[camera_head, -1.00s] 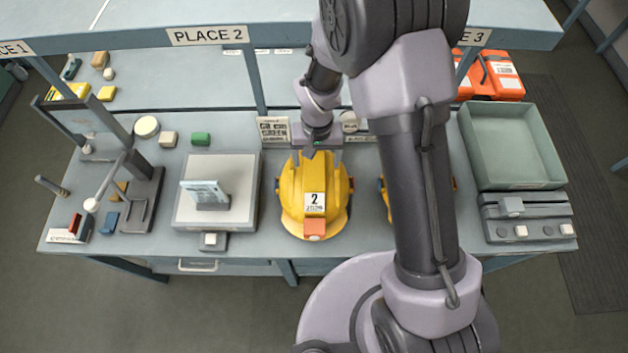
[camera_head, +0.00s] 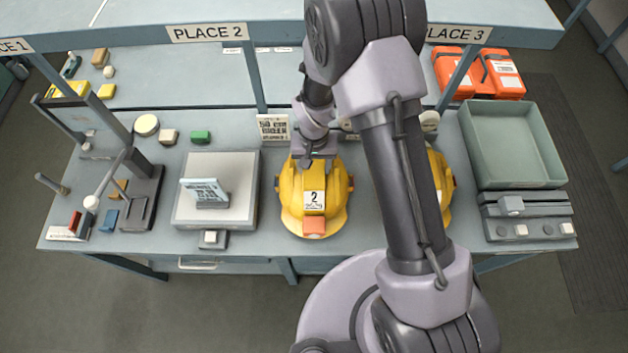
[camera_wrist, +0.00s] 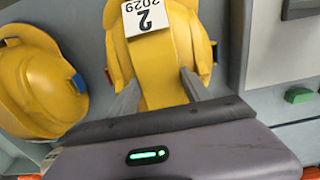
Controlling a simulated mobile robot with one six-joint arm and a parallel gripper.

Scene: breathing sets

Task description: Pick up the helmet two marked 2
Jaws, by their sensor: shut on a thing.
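The yellow helmet marked 2 (camera_head: 292,207) sits upright on the bench, its label facing the front edge. It also shows in the wrist view (camera_wrist: 164,62), with its label near the top. My gripper (camera_head: 315,165) is at the back of this helmet, with its fingers (camera_wrist: 158,88) on either side of the narrow yellow shell, shut on it. The helmet rests on the bench as far as I can tell. A second yellow helmet (camera_head: 437,185) stands to the right, partly hidden behind my arm; it shows at the left of the wrist view (camera_wrist: 38,88).
A scale with a flat plate (camera_head: 240,210) and a small display stands left of the helmet. A grey-green tray (camera_head: 513,183) is at the right, with orange cases (camera_head: 505,78) behind it. A shelf edge with place signs (camera_head: 208,33) runs above the bench's back.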

